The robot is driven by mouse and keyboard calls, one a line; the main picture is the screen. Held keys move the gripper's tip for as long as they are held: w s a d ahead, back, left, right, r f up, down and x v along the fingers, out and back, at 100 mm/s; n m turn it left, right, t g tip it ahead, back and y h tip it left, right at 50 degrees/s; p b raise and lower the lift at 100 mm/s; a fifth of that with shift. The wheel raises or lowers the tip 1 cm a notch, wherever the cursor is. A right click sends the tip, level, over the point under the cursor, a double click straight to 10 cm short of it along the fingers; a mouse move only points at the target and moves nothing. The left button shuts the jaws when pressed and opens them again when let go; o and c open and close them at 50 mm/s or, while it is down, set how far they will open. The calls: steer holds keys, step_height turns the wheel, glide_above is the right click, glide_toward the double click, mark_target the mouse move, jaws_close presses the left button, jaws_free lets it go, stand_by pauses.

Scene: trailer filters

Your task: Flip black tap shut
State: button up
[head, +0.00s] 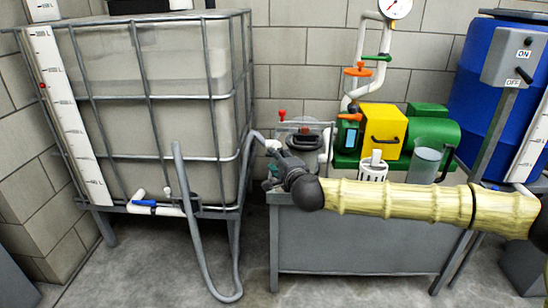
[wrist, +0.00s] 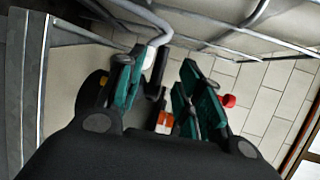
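My gripper (head: 272,172) is at the left end of the grey bench in the head view, beside the hose. In the wrist view its teal-padded fingers (wrist: 170,68) stand apart with a gap between them. A black lever-like part (wrist: 156,72), which looks like the black tap, shows in that gap, closer to the left finger. I cannot tell whether the finger touches it. In the head view my wrist hides the spot where this tap would be, so its angle is unclear there. A small orange part (wrist: 165,122) shows lower in the gap.
A caged tank (head: 165,90) with a blue-handled valve (head: 145,203) stands left. A red knob (head: 282,114), a yellow-green pump (head: 383,132) and a clear beaker (head: 424,165) are around the bench (head: 350,245). Floor in front is clear.

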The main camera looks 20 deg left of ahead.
steer(key=v, duration=0.7)
